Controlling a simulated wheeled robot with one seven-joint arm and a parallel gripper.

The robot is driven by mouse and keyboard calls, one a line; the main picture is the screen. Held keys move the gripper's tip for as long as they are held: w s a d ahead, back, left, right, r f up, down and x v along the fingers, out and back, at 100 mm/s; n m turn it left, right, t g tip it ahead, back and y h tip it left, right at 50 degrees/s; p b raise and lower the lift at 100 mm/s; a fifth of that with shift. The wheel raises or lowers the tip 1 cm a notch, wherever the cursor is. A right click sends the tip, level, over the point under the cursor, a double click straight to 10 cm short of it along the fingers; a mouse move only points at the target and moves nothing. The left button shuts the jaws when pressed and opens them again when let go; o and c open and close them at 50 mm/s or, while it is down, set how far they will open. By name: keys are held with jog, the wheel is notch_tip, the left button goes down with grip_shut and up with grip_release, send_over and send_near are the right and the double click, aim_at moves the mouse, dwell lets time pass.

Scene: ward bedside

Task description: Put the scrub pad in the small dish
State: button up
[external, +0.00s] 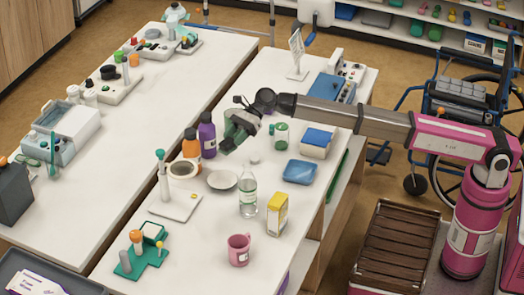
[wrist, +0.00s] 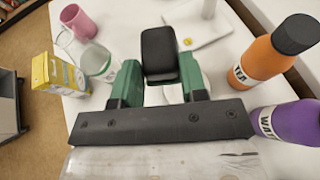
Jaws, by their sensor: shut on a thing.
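My gripper (external: 232,143) has green fingers and hangs above the table, just above and behind the small dish. In the wrist view, my gripper (wrist: 160,82) is shut on a dark, rounded block, the scrub pad (wrist: 160,52), held between the fingertips. The scrub pad is hard to make out in the external view. The small dish (external: 222,180) is a shallow white round dish on the table, and it looks empty. In the wrist view the dish is mostly hidden behind the fingers and pad.
An orange bottle (external: 192,146) and a purple bottle (external: 207,135) stand close left of my gripper. A clear bottle (external: 248,194), yellow box (external: 277,213) and pink mug (external: 239,249) stand in front. A blue tray (external: 300,171) lies right of the dish.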

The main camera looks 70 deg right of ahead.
jog(key=w, duration=0.3)
send_over(229, 178)
jog(key=shift+t, duration=0.3)
jog(key=shift+a+f, duration=0.1)
jog(key=shift+f, duration=7.45)
jog(key=shift+f, duration=0.25)
jog(key=o, duration=0.9)
